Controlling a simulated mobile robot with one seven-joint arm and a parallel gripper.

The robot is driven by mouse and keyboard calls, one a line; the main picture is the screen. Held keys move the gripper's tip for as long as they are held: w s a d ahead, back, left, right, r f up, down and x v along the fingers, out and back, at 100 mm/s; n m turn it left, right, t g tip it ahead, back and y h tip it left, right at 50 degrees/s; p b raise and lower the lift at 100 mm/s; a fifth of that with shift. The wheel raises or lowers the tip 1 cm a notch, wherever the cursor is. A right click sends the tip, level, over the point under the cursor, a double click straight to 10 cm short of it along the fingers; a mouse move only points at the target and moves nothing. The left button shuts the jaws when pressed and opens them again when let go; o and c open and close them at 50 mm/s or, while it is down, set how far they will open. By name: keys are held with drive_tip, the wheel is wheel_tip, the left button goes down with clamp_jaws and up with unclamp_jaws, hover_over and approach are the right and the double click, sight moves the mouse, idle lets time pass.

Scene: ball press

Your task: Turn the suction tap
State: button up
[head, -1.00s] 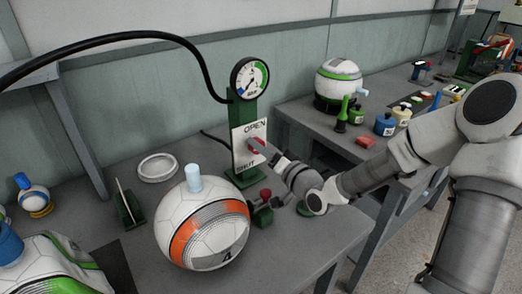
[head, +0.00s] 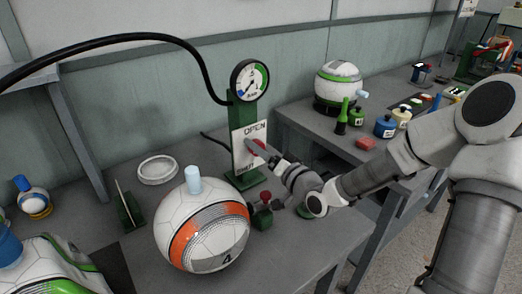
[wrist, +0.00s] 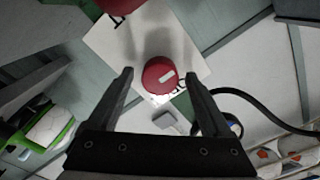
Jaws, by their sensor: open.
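The red tap (head: 260,143) sits on a white panel (head: 238,155) lettered OPEN at the top and SHUT at the bottom, on a green post. In the wrist view the tap's round red knob (wrist: 161,76) with a white mark shows in front of the panel (wrist: 110,45). My gripper (head: 258,149) is at the panel from the right. In the wrist view my gripper (wrist: 158,80) is open, with one finger on each side of the knob. I cannot tell whether either finger touches it. The head view shows the tap partly hidden by my gripper.
A pressure gauge (head: 249,80) tops the post, with a black hose (head: 140,35) arching left. A white and orange ball (head: 203,232) stands in front of the post. A small red-knobbed device (head: 262,210) is below my gripper. A white ring (head: 158,170) lies to the left.

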drive_tip(key=p+v, duration=1)
drive_tip(key=v, duration=0.7)
drive_tip(key=shift+s+d, duration=0.2)
